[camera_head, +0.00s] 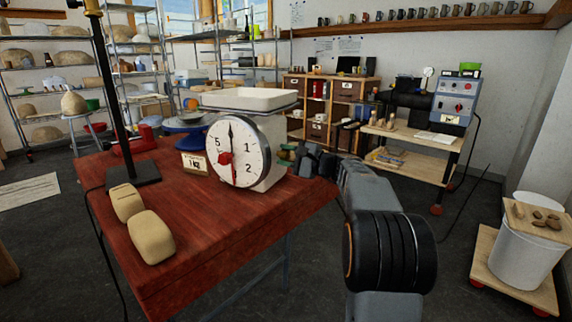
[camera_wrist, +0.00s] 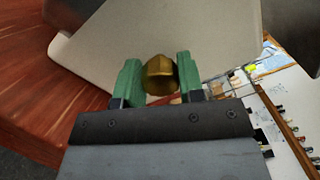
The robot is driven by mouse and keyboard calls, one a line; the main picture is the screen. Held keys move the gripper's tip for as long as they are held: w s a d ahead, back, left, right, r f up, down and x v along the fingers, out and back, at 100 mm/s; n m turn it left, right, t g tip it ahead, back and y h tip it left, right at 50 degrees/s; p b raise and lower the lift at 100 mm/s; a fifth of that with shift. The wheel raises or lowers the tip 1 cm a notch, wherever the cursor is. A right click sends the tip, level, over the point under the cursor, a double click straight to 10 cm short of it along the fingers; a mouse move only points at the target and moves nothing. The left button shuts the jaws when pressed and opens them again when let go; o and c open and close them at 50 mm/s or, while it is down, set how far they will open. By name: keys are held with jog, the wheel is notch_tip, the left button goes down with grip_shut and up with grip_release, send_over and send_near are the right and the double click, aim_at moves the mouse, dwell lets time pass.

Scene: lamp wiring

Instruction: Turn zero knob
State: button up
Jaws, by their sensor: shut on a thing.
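The kitchen-style scale (camera_head: 264,130) stands on the red wooden table, with a white pan on top and a round white dial (camera_head: 252,165). A dark needle points nearly straight up from a red hub. The brass zero knob (camera_wrist: 159,82) sits at the scale's side, seen in the wrist view between the two green fingers of my gripper (camera_wrist: 158,68). The fingers are shut on it. In the head view, my gripper (camera_head: 286,153) reaches the scale's right side, and the knob cannot be made out there.
The red table (camera_head: 215,235) also holds two tan blocks (camera_head: 151,236), a black stand (camera_head: 134,176), a small card (camera_head: 195,164) and a blue scale (camera_head: 193,141). A workbench (camera_head: 420,141) with a machine stands behind right. A white bucket (camera_head: 520,250) stands at the right.

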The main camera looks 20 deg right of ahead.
jog(key=shift+n+b, duration=0.45)
jog(key=shift+n, duration=0.05)
jog(key=o, duration=0.9)
jog(key=p+v, duration=0.2)
jog(key=v, duration=1.2)
jog(key=shift+a, duration=0.1)
jog(key=shift+a+p, duration=0.1)
jog(key=shift+p, duration=0.2)
